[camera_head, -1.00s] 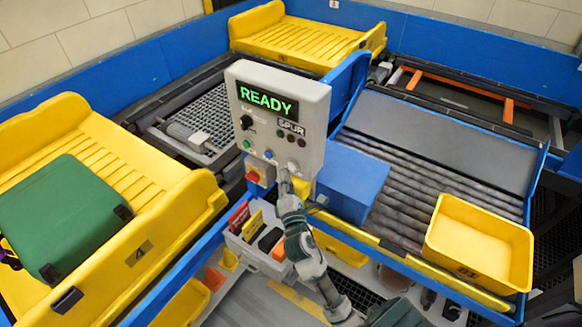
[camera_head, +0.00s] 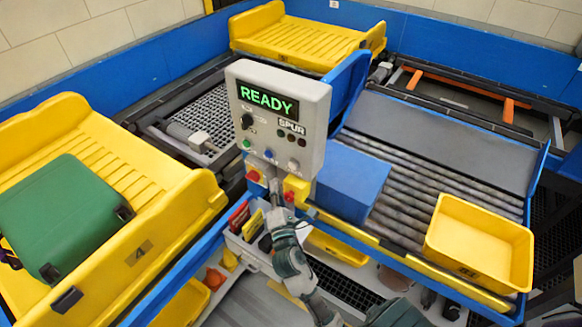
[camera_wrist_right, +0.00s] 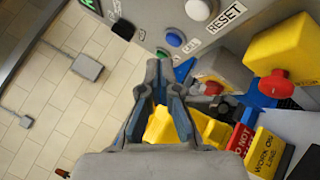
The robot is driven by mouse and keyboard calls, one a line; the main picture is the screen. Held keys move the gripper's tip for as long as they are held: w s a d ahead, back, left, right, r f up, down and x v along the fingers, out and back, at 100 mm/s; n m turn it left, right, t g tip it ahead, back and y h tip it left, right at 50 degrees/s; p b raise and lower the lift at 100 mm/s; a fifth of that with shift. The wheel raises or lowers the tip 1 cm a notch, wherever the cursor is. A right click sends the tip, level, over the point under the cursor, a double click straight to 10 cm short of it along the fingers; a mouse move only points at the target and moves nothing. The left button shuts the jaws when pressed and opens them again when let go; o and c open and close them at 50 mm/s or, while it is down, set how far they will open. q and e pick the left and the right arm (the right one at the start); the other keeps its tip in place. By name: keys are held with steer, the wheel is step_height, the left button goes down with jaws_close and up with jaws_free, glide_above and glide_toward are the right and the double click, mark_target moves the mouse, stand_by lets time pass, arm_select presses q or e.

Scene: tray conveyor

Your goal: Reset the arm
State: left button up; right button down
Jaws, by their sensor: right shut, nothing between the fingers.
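My right gripper (camera_head: 270,178) is shut and empty, just below the lower edge of the grey control box (camera_head: 277,115). Its two fingers meet at the tips in the wrist view (camera_wrist_right: 160,68), apart from the buttons. The box's screen (camera_head: 268,101) reads READY in green. In the wrist view a grey button (camera_wrist_right: 198,10) sits beside a RESET label (camera_wrist_right: 228,15), with a blue button (camera_wrist_right: 174,39) near it. A yellow housing with a red knob (camera_wrist_right: 277,83) is to the right of the fingers. My left gripper is not in view.
A green suitcase (camera_head: 62,215) lies on the left yellow tray (camera_head: 150,170). A blue box (camera_head: 350,180) and a yellow bin (camera_head: 478,245) are on the right roller chute (camera_head: 425,190). A caddy (camera_head: 255,250) of cards and small items is below the box.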

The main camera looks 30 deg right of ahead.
stand_by(0.7)
steer(key=s+f+m+g+y, duration=0.2)
steer(key=s+f+m+g, duration=0.25)
steer(key=f, duration=0.45)
steer(key=s+f+m+g+y, duration=0.2)
steer(key=s+f+m+g, duration=0.15)
steer(key=f+m, duration=0.45)
steer(key=s+a+f+m+g+y, duration=0.2)
steer(key=s+a+f+m+g, duration=0.15)
steer(key=s+f, duration=0.45)
steer(key=s+a+f+m+g+y, duration=0.2)
steer(key=s+a+f+g, duration=0.3)
steer(key=s, duration=0.5)
step_height(320, 180, down, 28)
steer(key=s+d, duration=0.1)
steer(key=s, duration=0.2)
steer(key=s+d+f+g, duration=0.1)
steer(key=s+d+f, duration=0.2)
steer(key=s+f, duration=1.1)
steer(key=shift+s+d+n, duration=0.15)
steer(key=shift+s+n, duration=0.15)
steer(key=shift+s, duration=0.85)
